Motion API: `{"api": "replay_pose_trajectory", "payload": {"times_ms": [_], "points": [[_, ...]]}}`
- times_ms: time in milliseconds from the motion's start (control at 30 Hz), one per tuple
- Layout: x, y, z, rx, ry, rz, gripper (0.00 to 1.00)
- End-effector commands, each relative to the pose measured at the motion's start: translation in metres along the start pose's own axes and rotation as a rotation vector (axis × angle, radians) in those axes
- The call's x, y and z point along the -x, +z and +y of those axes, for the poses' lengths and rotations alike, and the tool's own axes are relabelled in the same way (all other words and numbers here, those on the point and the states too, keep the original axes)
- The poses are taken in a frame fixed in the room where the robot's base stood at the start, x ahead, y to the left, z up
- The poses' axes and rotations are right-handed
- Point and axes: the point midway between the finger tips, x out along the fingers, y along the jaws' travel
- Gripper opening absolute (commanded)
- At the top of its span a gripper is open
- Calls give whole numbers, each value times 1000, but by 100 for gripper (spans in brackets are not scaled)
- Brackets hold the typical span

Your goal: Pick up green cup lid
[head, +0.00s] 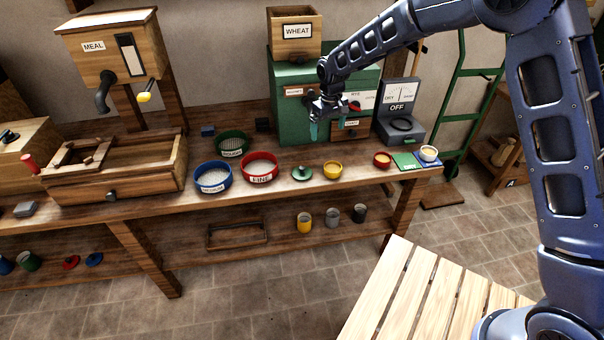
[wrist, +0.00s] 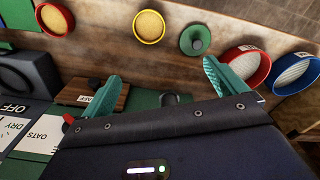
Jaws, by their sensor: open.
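The green cup lid (head: 302,173) lies on the wooden bench, between the red sieve labelled FINE and a yellow cup. It is round with a small knob on top. In the wrist view the green cup lid (wrist: 190,38) shows beyond the fingertips, towards the top right. My gripper (head: 320,128) is above the back of the bench, in front of the green mill cabinet and apart from the lid. In the wrist view its two teal fingers (wrist: 162,75) are spread wide with nothing between them.
The red sieve (head: 260,168), blue sieve (head: 213,178) and green sieve (head: 232,144) stand left of the lid. The yellow cup (head: 332,170) is close on its right. Bare bench lies around the lid.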

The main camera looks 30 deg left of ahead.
Motion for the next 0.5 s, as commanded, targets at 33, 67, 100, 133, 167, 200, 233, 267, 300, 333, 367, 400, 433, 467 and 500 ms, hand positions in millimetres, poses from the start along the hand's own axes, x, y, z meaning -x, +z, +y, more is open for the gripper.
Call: {"api": "replay_pose_trajectory", "payload": {"times_ms": [33, 67, 100, 133, 167, 200, 233, 267, 300, 333, 367, 400, 433, 467, 500], "points": [[-17, -9, -21, 29, -3, -10, 97], [-25, -13, -30, 42, -4, -15, 97], [-34, -18, -42, 57, -5, -19, 97], [-40, -21, -49, 67, -6, -21, 97], [-46, -23, -56, 77, -7, -24, 97], [-52, -26, -63, 86, -7, -27, 97], [-55, -28, -68, 92, -8, -28, 97], [-58, -29, -72, 97, -8, -29, 97], [-62, -30, -76, 102, -8, -31, 97], [-63, -31, -78, 105, -9, -32, 97], [-65, -31, -80, 108, -9, -33, 97], [-67, -32, -81, 110, -9, -33, 97], [-68, -32, -82, 110, -9, -33, 97], [-70, -32, -82, 110, -9, -33, 97], [-72, -32, -82, 110, -9, -33, 97]]}}
